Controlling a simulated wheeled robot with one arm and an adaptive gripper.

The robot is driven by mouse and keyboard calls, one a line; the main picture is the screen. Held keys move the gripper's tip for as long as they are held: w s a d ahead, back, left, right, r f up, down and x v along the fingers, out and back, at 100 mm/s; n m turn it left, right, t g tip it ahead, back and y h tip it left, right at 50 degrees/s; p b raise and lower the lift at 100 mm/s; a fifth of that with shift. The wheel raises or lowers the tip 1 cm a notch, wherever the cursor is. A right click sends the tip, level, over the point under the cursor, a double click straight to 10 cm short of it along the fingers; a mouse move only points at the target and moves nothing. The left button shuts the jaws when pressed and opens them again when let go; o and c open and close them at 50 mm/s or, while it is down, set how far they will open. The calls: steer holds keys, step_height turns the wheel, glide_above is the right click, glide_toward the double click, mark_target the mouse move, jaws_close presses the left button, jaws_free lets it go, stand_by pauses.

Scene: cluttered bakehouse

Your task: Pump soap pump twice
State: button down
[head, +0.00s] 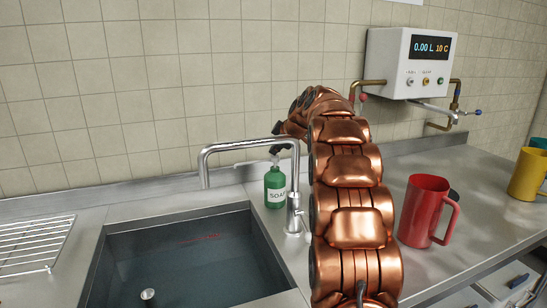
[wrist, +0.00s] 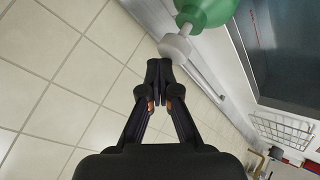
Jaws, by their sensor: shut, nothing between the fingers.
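The green soap pump bottle (head: 275,189) stands upright on the steel counter behind the sink, beside the faucet, with a "SOAP" label. Its whitish pump head (wrist: 175,47) shows in the wrist view, with part of the green body (wrist: 208,12) beyond it. My gripper (wrist: 159,66) is shut and empty, its black fingertips right at the pump head. I cannot tell whether they touch it. In the head view my gripper (head: 275,149) is above the bottle's top, pointing down, partly hidden behind the faucet.
The faucet (head: 246,145) arches close in front of my gripper. The sink (head: 175,262) lies in front of the bottle, with a wire rack (head: 35,243) at left. A red jug (head: 424,211) and a yellow jug (head: 526,174) stand at right. A wall dispenser (head: 409,64) hangs above.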

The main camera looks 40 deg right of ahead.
mark_target(276, 158)
steer(key=f, duration=0.3)
steer(key=shift+s+a+f+g, duration=0.1)
steer(key=shift+s+f+g, duration=0.15)
steer(key=shift+g, duration=0.05)
steer(key=shift+r+p, duration=1)
steer(key=shift+r, duration=2.9)
steer(key=shift+r, duration=0.2)
